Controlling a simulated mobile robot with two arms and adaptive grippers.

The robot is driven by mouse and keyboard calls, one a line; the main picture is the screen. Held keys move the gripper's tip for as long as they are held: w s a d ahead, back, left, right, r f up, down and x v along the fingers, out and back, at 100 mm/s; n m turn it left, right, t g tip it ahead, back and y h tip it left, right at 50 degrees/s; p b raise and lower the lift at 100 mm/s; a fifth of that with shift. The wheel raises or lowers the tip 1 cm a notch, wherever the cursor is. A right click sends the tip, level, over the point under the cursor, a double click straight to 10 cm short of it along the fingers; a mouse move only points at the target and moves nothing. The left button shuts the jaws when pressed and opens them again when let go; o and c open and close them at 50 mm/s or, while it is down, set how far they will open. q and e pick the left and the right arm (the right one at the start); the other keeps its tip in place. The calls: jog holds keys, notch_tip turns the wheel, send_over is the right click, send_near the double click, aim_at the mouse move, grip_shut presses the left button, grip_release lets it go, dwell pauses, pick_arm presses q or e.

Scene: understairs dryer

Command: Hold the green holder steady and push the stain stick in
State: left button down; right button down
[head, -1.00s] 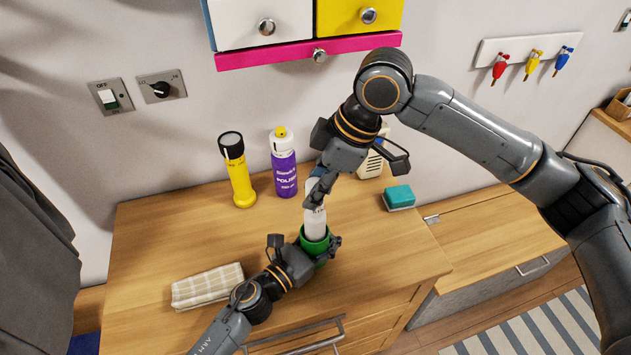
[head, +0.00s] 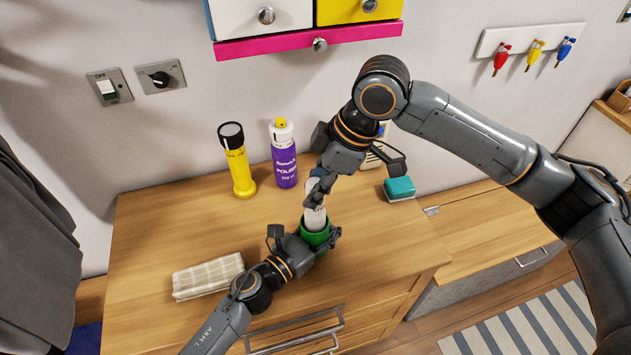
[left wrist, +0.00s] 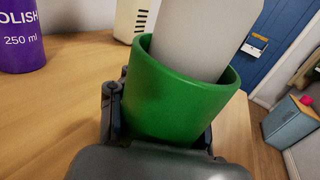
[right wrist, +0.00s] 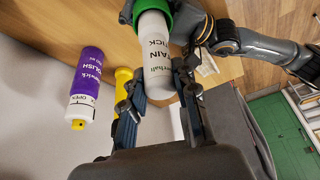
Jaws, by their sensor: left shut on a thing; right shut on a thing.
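The green holder (head: 314,233) stands on the wooden top. My left gripper (head: 322,240) is shut around it from the left. In the left wrist view the holder (left wrist: 178,100) sits between the fingers. The white stain stick (head: 315,216) stands in the holder's mouth, its lower end inside and hidden. My right gripper (head: 317,190) is shut on the stick's upper part from above. In the right wrist view the stick (right wrist: 153,55) lies between the fingers with its far end in the green rim. The stick looks slightly tilted in the left wrist view.
A yellow torch (head: 240,170) and a purple polish can (head: 284,165) stand behind, left of my right gripper. A folded checked cloth (head: 207,277) lies at left, and a teal sponge (head: 399,188) at right. The front right of the top is clear.

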jog(key=shift+f, duration=0.45)
jog(key=c, duration=0.9)
grip_release()
jog(key=shift+c, duration=0.2)
jog(key=v, duration=1.2)
pick_arm(q)
jog(key=c, duration=0.5)
grip_release()
